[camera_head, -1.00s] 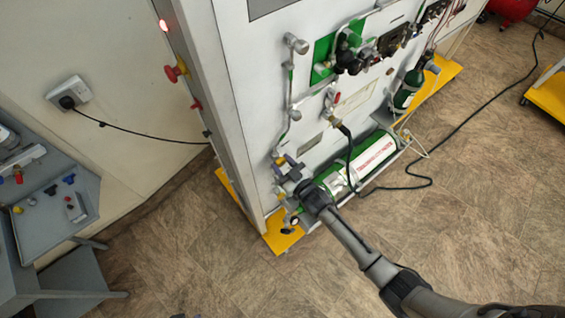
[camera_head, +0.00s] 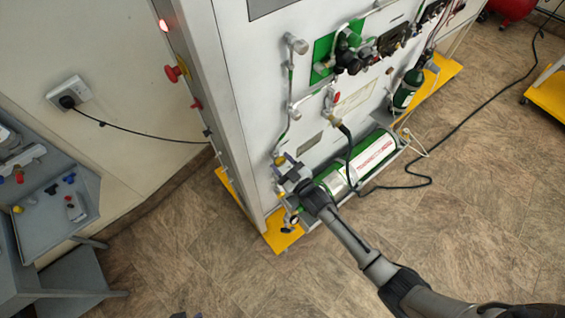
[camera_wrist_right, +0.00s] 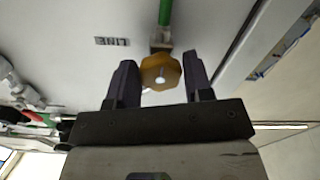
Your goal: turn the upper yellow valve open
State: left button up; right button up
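A yellow knob-like valve (camera_wrist_right: 160,74) sits below a green pipe on the white panel in the right wrist view. My right gripper (camera_wrist_right: 158,62) is open, with one dark finger on each side of the valve. The left finger looks very close to it; I cannot tell whether either finger touches. In the head view, the right gripper (camera_head: 286,167) is at the lower left of the panel, beside the upper yellow valve (camera_head: 279,160), which is partly hidden. My left gripper is not in view.
A green cylinder (camera_head: 375,151) lies low along the panel, right of my gripper. Green fittings (camera_head: 345,52) and hoses are higher up. A yellow base plate (camera_head: 283,241) is below. A grey bench (camera_head: 60,205) stands at left.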

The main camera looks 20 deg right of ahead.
jog(key=o, duration=0.3)
jog(key=shift+o, duration=0.2)
jog(key=b+v, duration=0.1)
jog(key=v, duration=1.2)
jog(key=shift+s, duration=0.4)
jog(key=shift+d+f, duration=0.1)
